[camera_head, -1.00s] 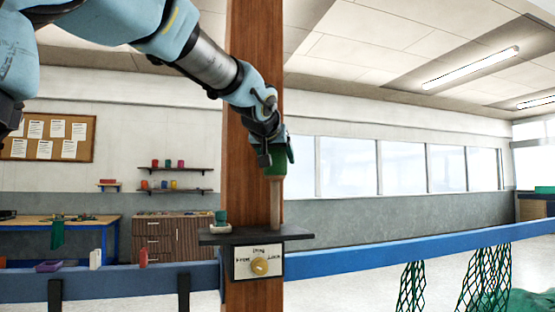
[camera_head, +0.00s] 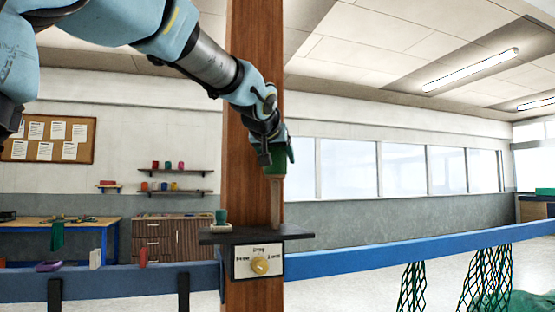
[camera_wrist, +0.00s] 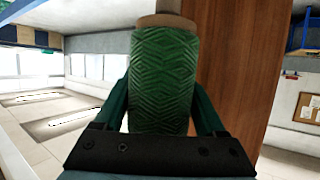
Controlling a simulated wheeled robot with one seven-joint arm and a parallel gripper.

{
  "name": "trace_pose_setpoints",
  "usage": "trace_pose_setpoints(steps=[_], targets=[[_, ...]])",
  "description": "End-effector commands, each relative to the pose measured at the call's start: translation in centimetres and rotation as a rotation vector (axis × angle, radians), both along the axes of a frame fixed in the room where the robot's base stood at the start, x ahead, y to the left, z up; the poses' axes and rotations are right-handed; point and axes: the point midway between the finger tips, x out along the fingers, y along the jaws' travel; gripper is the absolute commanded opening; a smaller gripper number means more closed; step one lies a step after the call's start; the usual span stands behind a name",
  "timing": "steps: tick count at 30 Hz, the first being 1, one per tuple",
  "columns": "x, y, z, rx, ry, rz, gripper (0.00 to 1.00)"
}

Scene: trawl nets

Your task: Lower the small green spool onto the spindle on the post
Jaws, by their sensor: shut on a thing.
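My gripper (camera_head: 268,148) is shut on a green spool (camera_head: 279,163) beside the wooden post. In the wrist view the spool (camera_wrist: 163,75) fills the middle between my two fingers, its ribbed green winding facing me. A tan end (camera_wrist: 165,20) shows at its far side. In the head view a pale tan spindle (camera_head: 275,204) stands upright on the dark shelf of the post (camera_head: 250,110). The spool is at the top of the spindle, in line with it. I cannot tell whether the spool is around the spindle tip or just above it.
A small dark green spool (camera_head: 221,217) stands on the left of the dark shelf (camera_head: 225,238). A panel with a yellow knob (camera_head: 260,265) is below it. A blue rail (camera_head: 400,246) runs past the post, with green nets (camera_head: 413,288) at right.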

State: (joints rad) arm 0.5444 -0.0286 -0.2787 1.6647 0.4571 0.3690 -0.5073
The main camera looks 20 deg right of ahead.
Motion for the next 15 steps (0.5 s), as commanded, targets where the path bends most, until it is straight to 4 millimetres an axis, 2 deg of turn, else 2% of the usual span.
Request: trace_pose_setpoints(steps=[15], targets=[[0.00,0.00,-0.53,0.000,0.000,0.000,0.11]])
